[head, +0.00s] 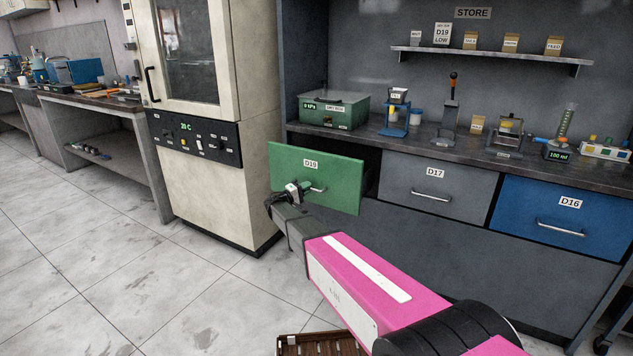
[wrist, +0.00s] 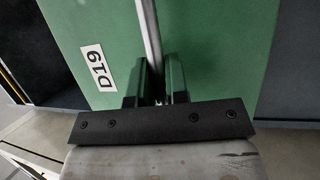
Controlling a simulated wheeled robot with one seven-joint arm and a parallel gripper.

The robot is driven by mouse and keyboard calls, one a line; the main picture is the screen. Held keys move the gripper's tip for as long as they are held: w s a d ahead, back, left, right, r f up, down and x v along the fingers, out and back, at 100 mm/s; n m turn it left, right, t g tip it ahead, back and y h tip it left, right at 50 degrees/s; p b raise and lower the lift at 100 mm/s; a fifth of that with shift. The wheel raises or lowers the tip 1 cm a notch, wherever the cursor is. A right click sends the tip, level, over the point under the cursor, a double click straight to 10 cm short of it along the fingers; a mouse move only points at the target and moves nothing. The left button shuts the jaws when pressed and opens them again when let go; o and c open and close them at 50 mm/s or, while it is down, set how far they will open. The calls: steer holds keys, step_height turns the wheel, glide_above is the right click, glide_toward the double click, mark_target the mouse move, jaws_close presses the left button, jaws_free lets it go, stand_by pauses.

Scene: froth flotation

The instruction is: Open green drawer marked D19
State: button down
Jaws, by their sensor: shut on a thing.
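The green drawer (head: 340,187) bears a white label, D19 in the wrist view (wrist: 94,68), and stands pulled out from the bench front at the left of the drawer row. A dark gap shows behind its front panel. My gripper (head: 305,190) is at the drawer's front, shut on its metal bar handle (head: 318,188). In the wrist view, the handle (wrist: 150,40) runs up from between the two fingers of my gripper (wrist: 158,85). The drawer's inside is hidden behind its front.
A grey drawer D17 (head: 428,187) and a blue drawer D16 (head: 561,218) are shut to the right. A cream oven cabinet (head: 210,195) stands close on the left. Bench-top equipment includes a green box (head: 335,112). Tiled floor (head: 110,240) is clear at the left.

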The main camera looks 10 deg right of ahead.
steer(key=s+a, duration=0.5)
steer(key=s, duration=0.2)
steer(key=shift+s+a, duration=0.35)
steer(key=shift+s, duration=0.05)
steer(key=c, duration=1.1)
jaws_free()
steer(key=v, duration=1)
steer(key=shift+s+a+f, duration=0.1)
steer(key=shift+s+a, duration=0.1)
steer(key=shift+a, duration=0.15)
steer(key=shift+d, duration=0.1)
